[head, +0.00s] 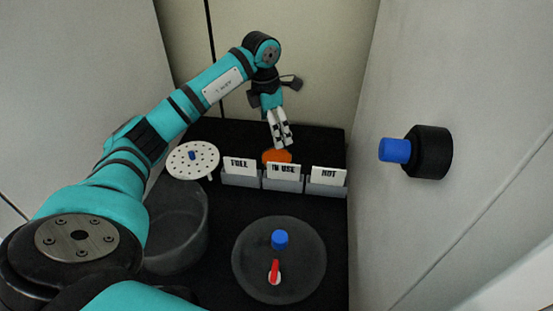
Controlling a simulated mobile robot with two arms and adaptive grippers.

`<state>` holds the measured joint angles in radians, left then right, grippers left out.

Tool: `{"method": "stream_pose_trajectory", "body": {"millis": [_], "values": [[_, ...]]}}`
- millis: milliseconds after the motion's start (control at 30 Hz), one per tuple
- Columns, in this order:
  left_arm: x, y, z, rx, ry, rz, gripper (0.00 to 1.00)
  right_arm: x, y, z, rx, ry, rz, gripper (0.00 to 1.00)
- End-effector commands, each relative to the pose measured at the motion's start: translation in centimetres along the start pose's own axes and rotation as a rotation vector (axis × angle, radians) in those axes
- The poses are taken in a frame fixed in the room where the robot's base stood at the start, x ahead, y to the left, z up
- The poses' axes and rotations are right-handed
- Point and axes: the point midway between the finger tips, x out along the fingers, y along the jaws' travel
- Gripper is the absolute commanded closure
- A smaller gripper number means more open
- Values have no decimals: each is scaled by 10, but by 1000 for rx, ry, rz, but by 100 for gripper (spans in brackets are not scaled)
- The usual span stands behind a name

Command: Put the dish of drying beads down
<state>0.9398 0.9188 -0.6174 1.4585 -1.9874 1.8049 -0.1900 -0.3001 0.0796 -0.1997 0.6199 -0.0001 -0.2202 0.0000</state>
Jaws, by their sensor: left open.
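The dish of drying beads (272,155) shows as an orange round patch on the black surface, behind the card holder marked "IN USE" (283,178). Its front part is hidden by the card. My left gripper (283,143) reaches down from above, open, with its pale fingertips over or right beside the orange beads. I cannot tell whether the fingertips touch the dish. My right gripper is not in view.
Card holders marked "FULL" (240,174) and "HOT" (327,182) flank the middle one. A white perforated disc (205,158) lies left, above a dark pot (180,235). A dark round lid (300,275) is in front. A blue-tipped knob (428,152) juts from the right wall.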

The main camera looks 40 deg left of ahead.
Motion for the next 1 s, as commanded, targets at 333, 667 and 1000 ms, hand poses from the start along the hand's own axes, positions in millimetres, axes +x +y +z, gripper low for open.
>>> {"method": "stream_pose_trajectory", "body": {"millis": [333, 667, 1000], "values": [[58, 0, 0, 1, -2, -3, 0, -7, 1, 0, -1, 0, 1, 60], [92, 2, -2, -1, 1, -6, 0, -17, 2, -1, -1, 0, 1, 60], [114, 4, -2, 0, -1, -1, 0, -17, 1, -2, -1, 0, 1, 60]]}}
